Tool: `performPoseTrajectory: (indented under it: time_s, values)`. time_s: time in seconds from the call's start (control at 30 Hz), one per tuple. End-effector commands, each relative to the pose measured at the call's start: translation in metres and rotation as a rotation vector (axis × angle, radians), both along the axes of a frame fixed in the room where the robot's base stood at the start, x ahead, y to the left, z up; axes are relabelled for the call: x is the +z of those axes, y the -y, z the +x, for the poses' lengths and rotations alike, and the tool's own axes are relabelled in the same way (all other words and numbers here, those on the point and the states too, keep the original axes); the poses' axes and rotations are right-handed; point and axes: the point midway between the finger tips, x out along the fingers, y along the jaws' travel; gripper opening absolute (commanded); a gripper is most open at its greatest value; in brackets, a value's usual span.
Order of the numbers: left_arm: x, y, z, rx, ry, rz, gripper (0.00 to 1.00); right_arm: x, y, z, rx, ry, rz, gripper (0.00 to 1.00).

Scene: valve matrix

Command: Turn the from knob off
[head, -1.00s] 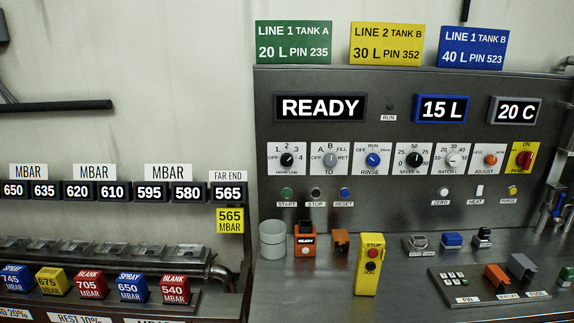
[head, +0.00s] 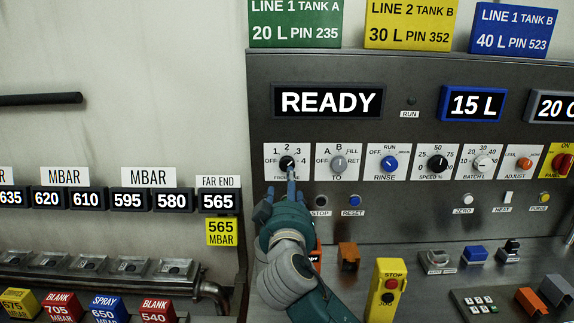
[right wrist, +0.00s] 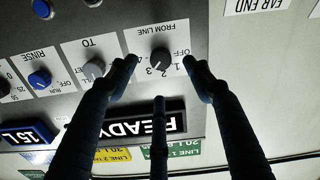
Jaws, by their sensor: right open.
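The from knob (head: 287,163) is a small round black knob on a white plate marked OFF and 1 to 4, at the left end of the panel's knob row. In the right wrist view the black knob (right wrist: 160,58) shows upside down beside the words FROM LINE. Its exact pointer setting is unclear. My right gripper (head: 283,190) is just below and in front of it in the head view. In the wrist view the open gripper's fingers (right wrist: 162,70) spread around the knob, apparently with gaps and nothing held. My left gripper is not in view.
The TO knob (head: 338,163) is grey and sits close to the right. The blue RINSE knob (head: 389,163) follows. The READY display (head: 327,102) is above. Below are the STOP button (head: 320,201) and RESET button (head: 355,200). A yellow stop box (head: 386,290) stands on the counter.

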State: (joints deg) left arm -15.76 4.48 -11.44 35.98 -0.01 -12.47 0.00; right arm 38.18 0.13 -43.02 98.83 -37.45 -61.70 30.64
Motion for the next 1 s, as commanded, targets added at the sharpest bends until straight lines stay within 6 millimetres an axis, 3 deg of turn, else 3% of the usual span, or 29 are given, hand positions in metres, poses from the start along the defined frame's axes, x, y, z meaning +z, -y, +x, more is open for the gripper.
performPoseTrajectory:
  time_s: [0.13,0.3,0.4,0.53,0.77,1.0]
  values:
    - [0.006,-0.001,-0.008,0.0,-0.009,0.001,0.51,0.003,0.0,0.016,-0.001,0.003,-0.003,0.51]
    - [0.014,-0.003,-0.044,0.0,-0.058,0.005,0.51,0.004,0.001,0.05,-0.003,0.0,-0.004,0.51]
    - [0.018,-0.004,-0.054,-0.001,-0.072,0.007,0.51,0.003,0.001,0.068,-0.002,0.0,-0.004,0.51]
    - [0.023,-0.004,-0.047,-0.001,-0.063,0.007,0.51,0.001,0.0,0.087,-0.001,-0.001,-0.003,0.51]
    - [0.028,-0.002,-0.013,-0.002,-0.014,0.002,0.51,0.0,0.0,0.104,-0.001,0.0,0.0,0.51]
    - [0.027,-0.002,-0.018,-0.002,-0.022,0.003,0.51,-0.001,0.0,0.106,0.0,0.0,0.0,0.51]
